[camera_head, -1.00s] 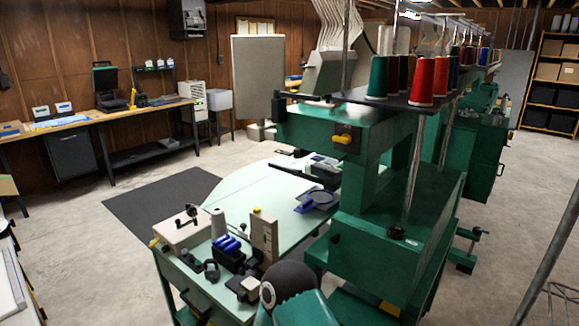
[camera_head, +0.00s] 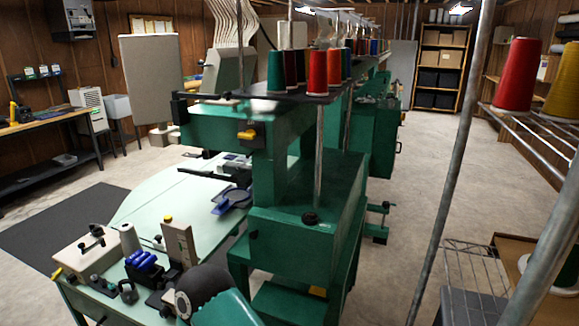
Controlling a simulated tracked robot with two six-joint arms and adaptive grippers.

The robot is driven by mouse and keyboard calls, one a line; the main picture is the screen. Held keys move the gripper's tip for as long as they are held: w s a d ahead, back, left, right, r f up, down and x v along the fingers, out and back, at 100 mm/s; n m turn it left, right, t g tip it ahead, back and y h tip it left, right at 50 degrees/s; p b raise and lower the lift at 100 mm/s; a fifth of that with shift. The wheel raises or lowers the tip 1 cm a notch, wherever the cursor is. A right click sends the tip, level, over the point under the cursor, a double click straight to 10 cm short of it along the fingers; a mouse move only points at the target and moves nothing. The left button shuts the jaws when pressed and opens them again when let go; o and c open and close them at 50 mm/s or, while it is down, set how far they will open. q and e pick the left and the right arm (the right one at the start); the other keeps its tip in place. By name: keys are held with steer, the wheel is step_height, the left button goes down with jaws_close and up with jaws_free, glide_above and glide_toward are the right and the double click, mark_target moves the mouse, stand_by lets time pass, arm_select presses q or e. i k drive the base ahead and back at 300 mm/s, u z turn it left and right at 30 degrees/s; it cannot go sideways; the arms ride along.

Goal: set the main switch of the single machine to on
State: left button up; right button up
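The green single machine (camera_head: 305,210) stands in the middle of the view, with a pale green table (camera_head: 175,205) at its left. A yellow switch handle (camera_head: 248,135) on a dark plate sits on the near face of its upper arm. I take this for the main switch. The handle looks roughly horizontal, but it is too small to tell its position or any marks. Neither of my grippers shows in this view.
Thread cones (camera_head: 318,70) stand on a rack above the machine. A metal pole (camera_head: 455,150) and wire shelf with a red cone (camera_head: 515,75) are close at right. Tools and a dark round part (camera_head: 205,290) are at the near table end. Concrete floor (camera_head: 415,205) is clear behind.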

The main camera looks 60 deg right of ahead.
mark_target(251, 134)
steer(key=u, duration=0.05)
steer(key=k, duration=0.6)
steer(key=z, duration=0.25)
steer(key=i, duration=0.8)
steer(key=z, duration=0.55)
